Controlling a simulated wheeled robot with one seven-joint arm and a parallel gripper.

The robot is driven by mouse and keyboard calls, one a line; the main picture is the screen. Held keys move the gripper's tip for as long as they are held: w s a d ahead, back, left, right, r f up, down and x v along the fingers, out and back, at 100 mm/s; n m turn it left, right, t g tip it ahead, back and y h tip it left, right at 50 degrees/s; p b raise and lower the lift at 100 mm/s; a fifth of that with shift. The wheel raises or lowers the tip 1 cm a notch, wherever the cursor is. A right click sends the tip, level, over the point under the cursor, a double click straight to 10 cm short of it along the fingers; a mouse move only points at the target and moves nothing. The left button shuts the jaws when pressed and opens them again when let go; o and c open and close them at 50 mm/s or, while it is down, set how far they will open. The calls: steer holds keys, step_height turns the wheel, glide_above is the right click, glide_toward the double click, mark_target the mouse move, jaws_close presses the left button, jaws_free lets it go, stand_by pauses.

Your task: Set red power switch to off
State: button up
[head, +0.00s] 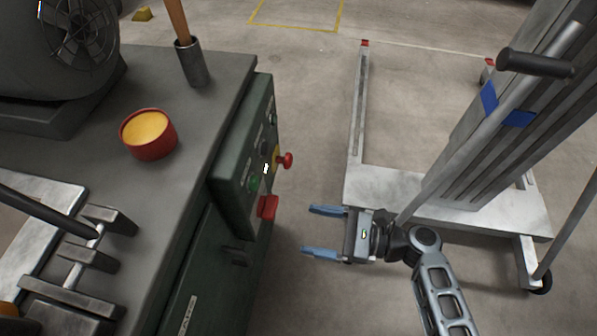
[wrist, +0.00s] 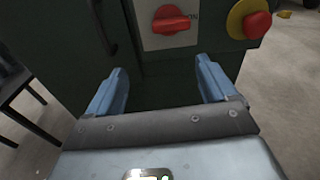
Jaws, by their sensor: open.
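The red power switch (head: 268,207) is on the front face of the dark green control box (head: 242,150) in the head view. In the wrist view the red switch (wrist: 171,22) sits on a light plate with "ON" printed at its right, and its handle lies roughly level. My gripper (head: 320,231) is open and empty, to the right of and below the switch, with blue fingers pointing left at the machine. In the wrist view my gripper (wrist: 165,85) has its fingertips below the switch, one to each side, apart from it.
A red emergency stop button (head: 287,160) on a yellow base sticks out beside the switch, also in the wrist view (wrist: 256,25). A green button (head: 254,184) is on the same panel. A grey lift with a mast (head: 500,130) stands at right. Floor between is clear.

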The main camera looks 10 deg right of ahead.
mark_target(276, 208)
steer(key=shift+y, duration=0.6)
steer(key=shift+w+a+r+b, duration=0.15)
steer(key=shift+w+a+r, duration=0.25)
steer(key=shift+w+a, duration=0.6)
steer(key=shift+w+a+r+b, duration=0.2)
steer(key=shift+w+a+r, duration=0.35)
steer(key=shift+a, duration=0.7)
steer(key=shift+w+a+r+b, duration=0.15)
steer(key=shift+w+a+r, duration=0.1)
steer(key=shift+w+a, duration=0.8)
steer(key=shift+s+a, duration=0.1)
steer(key=shift+s, duration=0.05)
steer(key=c, duration=1.1)
steer(key=shift+o, duration=0.2)
